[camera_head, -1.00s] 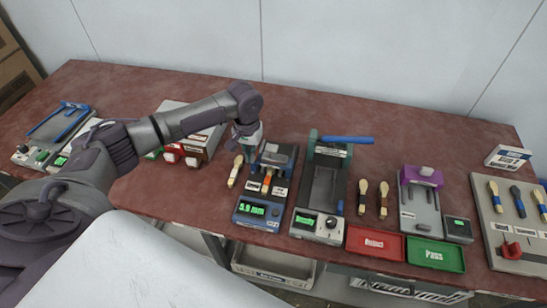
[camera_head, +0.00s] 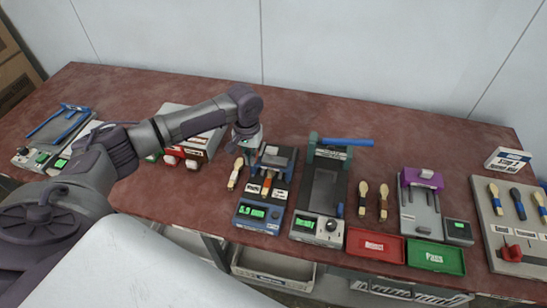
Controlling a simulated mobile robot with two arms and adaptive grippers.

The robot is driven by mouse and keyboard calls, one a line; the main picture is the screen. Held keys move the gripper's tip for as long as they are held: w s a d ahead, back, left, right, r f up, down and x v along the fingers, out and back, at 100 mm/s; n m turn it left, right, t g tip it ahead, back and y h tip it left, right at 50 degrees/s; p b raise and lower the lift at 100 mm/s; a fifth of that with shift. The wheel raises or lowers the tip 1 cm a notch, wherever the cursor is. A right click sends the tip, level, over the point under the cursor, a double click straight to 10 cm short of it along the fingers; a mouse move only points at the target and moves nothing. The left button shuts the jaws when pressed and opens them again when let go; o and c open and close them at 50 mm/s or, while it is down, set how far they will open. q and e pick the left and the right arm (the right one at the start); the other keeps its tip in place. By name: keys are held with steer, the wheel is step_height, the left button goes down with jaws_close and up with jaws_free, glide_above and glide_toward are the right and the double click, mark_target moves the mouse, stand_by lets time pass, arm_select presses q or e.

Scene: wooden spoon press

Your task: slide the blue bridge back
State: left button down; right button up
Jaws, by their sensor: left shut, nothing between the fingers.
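The measuring device with a blue front (camera_head: 260,214) and green digits stands near the middle of the table. Its slate-blue bridge (camera_head: 284,154) spans the rear of the device. A spoon (camera_head: 267,184) with an orange-brown handle lies in the device, partly under the bridge. My left gripper (camera_head: 248,151) is shut and empty, pointing down close to the left side of the bridge. I cannot tell whether it touches the bridge. My right gripper is not in view.
A loose spoon (camera_head: 235,173) lies left of the device. A press with a blue lever (camera_head: 345,142) stands close on the right. Further right are a red tray (camera_head: 376,246), a green tray (camera_head: 436,257) and a purple-bridged device (camera_head: 421,180). The table behind is clear.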

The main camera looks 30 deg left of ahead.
arm_select(q)
steer(key=shift+f, duration=0.1)
stand_by(0.3)
steer(key=shift+f, duration=1.05)
steer(key=shift+b, duration=0.3)
steer(key=shift+w+a+b, duration=0.2)
steer(key=shift+w+b, duration=0.2)
steer(key=shift+w, duration=0.45)
steer(key=shift+w+a+b, duration=0.2)
steer(key=shift+w+b, duration=0.2)
steer(key=shift+w, duration=0.4)
steer(key=shift+w+a+b, duration=0.2)
steer(key=shift+w+b, duration=0.2)
steer(key=shift+w, duration=0.45)
steer(key=shift+w+a+b, duration=0.15)
steer(key=shift+w+b, duration=0.25)
steer(key=shift+w, duration=0.2)
steer(key=shift+w+a+b, duration=0.15)
steer(key=shift+w+b, duration=0.25)
steer(key=shift+w, duration=0.15)
steer(key=shift+w+a+b, duration=0.15)
steer(key=shift+w+b, duration=0.5)
steer(key=shift+w+a+b, duration=0.15)
steer(key=shift+w+b, duration=0.45)
steer(key=shift+w, duration=0.05)
steer(key=shift+s+r+p, duration=0.15)
steer(key=shift+p, duration=0.35)
steer(key=shift+s+d+p, duration=0.15)
steer(key=shift+s+p, duration=0.3)
steer(key=shift+p, duration=0.5)
